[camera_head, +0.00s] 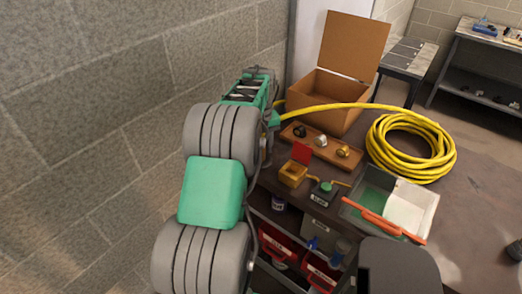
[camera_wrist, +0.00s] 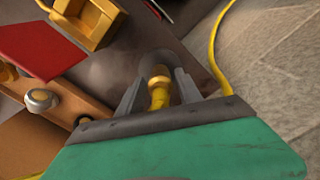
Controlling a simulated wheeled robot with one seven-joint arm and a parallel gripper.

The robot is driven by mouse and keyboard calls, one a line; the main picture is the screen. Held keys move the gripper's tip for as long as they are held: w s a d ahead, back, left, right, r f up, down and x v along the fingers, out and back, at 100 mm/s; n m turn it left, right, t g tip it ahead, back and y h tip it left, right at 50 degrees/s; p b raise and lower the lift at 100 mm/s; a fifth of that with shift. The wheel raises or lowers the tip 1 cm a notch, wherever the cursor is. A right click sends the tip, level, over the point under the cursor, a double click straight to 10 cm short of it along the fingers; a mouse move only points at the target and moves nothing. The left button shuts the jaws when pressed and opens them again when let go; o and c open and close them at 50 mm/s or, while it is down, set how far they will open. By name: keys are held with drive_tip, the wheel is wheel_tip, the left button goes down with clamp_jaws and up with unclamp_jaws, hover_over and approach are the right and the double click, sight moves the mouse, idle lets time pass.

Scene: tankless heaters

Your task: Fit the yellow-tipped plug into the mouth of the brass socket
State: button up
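The brass socket (camera_head: 343,151) is the right-hand one of three fittings on a wooden board (camera_head: 322,148) in the head view. A yellowish fitting, probably this socket, is cut by the left edge of the wrist view (camera_wrist: 6,72). My gripper (camera_wrist: 160,78) has its grey fingers on both sides of the yellow-tipped plug (camera_wrist: 158,90) and appears shut on it. The plug is away from the board, which lies to the left in the wrist view. In the head view my arm's end is at the bench's left side; its fingertips cannot be made out.
A yellow hose coil (camera_head: 410,148) lies on the bench, its hose running left to my arm's end. An open cardboard box (camera_head: 328,97) stands behind the board. A yellow box with a red lid (camera_head: 293,174) and a divided tray (camera_head: 390,205) stand in front. A block wall is left.

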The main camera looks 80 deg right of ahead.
clamp_jaws()
drive_tip(key=shift+r, duration=0.1)
idle(0.4)
